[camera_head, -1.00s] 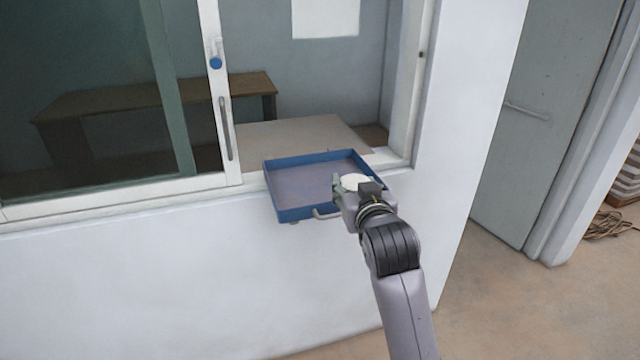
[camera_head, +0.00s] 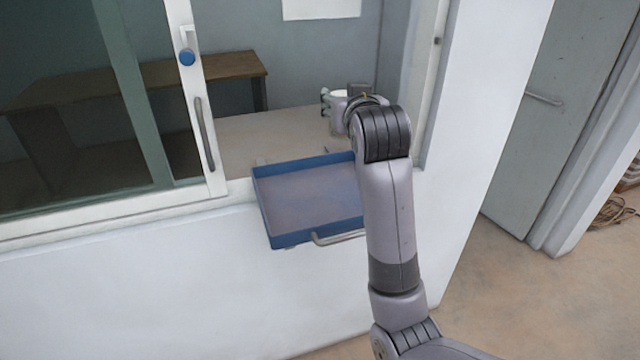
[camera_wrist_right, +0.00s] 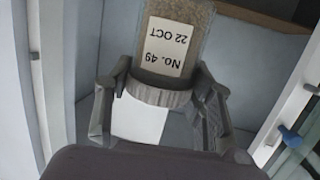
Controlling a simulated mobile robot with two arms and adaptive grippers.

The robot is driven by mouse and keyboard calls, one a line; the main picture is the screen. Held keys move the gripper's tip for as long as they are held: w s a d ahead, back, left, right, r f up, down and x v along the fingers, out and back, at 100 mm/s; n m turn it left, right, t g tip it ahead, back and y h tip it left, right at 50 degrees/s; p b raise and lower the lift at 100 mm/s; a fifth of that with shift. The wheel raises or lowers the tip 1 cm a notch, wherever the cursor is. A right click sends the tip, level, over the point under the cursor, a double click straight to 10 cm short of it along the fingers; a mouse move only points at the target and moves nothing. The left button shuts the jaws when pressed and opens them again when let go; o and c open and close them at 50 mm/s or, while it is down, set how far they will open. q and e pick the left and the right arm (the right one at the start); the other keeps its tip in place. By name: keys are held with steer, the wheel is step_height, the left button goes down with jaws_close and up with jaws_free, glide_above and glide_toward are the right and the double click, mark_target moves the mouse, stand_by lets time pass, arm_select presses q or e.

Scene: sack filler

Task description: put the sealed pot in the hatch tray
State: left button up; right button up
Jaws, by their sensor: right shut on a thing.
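The hatch tray (camera_head: 308,239) has a blue rim and a grey-brown floor. It sits at the hatch sill, and its visible floor is empty; my right arm covers its right side. My right gripper (camera_head: 340,98) is beyond the tray's far edge, in the window opening over the inner counter. In the right wrist view the pot (camera_wrist_right: 165,50) has a label reading "No. 49 22 OCT", upside down, and a ribbed grey band. My left gripper is not in view.
The sliding window (camera_head: 203,130) with a grey handle stands left of the opening. A pale counter (camera_head: 240,135) and a brown bench (camera_head: 150,78) are inside. The frame's right post (camera_head: 432,80) is close to my right arm. A metal bar handle (camera_head: 335,238) juts from the tray's front.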

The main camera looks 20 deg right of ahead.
steer(key=f, duration=0.6)
steer(key=f+p, duration=0.1)
steer(key=f, duration=1.2)
steer(key=shift+s, duration=0.4)
steer(key=shift+a+f, duration=0.1)
steer(key=shift+f, duration=0.3)
steer(key=o, duration=1.2)
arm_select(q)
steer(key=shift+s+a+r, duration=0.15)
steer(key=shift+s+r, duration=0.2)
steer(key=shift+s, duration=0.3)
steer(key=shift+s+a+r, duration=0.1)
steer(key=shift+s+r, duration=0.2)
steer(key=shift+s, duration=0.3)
arm_select(e)
steer(key=shift+r, duration=0.1)
